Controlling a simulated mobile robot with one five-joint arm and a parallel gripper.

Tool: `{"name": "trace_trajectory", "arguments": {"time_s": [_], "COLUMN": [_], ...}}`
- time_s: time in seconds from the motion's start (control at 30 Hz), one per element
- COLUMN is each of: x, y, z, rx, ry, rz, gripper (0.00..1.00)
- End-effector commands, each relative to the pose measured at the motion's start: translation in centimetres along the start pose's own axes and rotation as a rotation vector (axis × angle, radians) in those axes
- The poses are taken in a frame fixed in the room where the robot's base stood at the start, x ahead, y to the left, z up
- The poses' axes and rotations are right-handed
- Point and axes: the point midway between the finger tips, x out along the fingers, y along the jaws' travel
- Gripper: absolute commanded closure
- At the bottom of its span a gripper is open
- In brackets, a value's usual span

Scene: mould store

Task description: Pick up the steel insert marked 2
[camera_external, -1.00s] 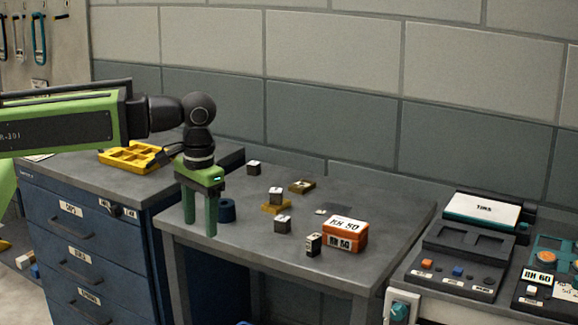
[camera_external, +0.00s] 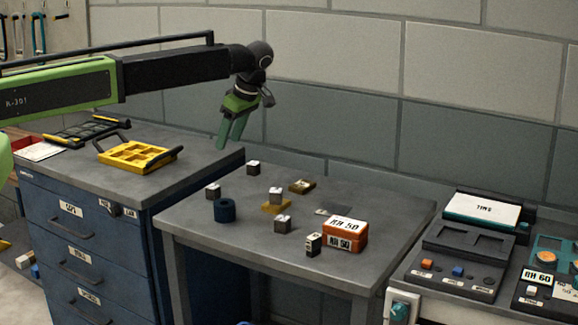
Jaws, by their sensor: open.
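Several small steel blocks with pale tops are on the grey table; their marks are too small to read, so I cannot tell which is insert 2. One block (camera_external: 253,168) stands at the back, one (camera_external: 213,191) at the left beside a dark blue cylinder, one (camera_external: 276,196) at a yellow piece, one (camera_external: 282,224) in front of it, and one (camera_external: 313,244) beside the orange box. My gripper (camera_external: 228,145) is open and empty, raised and tilted near the back left of the table, apart from every block.
A brass-coloured piece (camera_external: 302,186) lies at the back. A yellow tray (camera_external: 138,155) is on the blue cabinet. The wall runs close behind.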

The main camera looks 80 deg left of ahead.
Motion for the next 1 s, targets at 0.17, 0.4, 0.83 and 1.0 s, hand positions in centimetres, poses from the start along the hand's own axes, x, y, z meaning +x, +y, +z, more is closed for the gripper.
{"name": "trace_trajectory", "arguments": {"time_s": [0.17,0.4,0.83,1.0], "x": [4.4,9.9,12.9,16.1], "y": [-0.1,-0.2,-0.4,-0.8], "z": [0.5,0.5,0.4,0.8], "rx": [-0.001,0.000,0.001,0.001], "ry": [0.000,0.000,0.000,-0.001], "rz": [0.000,0.000,0.001,0.001], "gripper": [0.45,0.45,0.45,0.45]}}
